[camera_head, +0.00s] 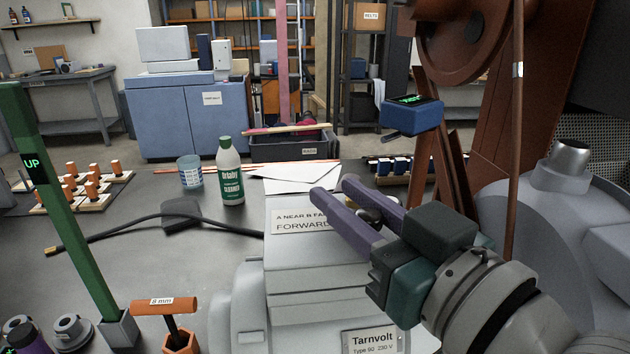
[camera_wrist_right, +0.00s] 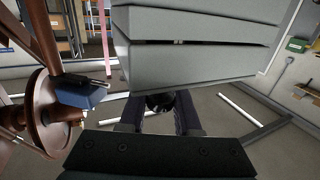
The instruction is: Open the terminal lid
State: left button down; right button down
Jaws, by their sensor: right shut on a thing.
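The grey terminal box sits on the motor body in the head view, and its lid (camera_head: 290,252) carries a label reading "FORWARD". My right gripper (camera_head: 332,190) reaches over the lid's right side with its two purple fingers. In the right wrist view the gripper (camera_wrist_right: 158,104) is shut on a dark round knob (camera_wrist_right: 160,102) beside the grey box (camera_wrist_right: 195,62). A dark, narrow gap runs along a seam of that box. I cannot tell whether the lid is raised. The left gripper is out of view.
A green post (camera_head: 60,200) and an orange-handled 8 mm tool (camera_head: 165,306) stand at the left. A cleaner bottle (camera_head: 229,172), a cup (camera_head: 190,172) and a black cable (camera_head: 150,217) are on the bench. The brown roaster frame (camera_head: 500,130) crowds the right side.

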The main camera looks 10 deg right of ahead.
jog(key=w+r+g+p, duration=0.1)
jog(key=g+p, duration=0.1)
jog(key=p, duration=0.4)
jog(key=w+r+m+g+h+p, duration=0.1)
jog(key=w+g+p, duration=0.1)
jog(key=p, duration=0.4)
jog(key=shift+r, duration=0.4)
jog(key=shift+w+f+m+g, duration=0.2)
jog(key=shift+w+m+g, duration=0.15)
jog(key=shift+g, duration=0.15)
jog(key=shift+w+p, duration=0.15)
jog(key=shift+p, duration=0.15)
jog(key=shift+w+d+f, duration=0.1)
jog(key=shift+w, duration=0.05)
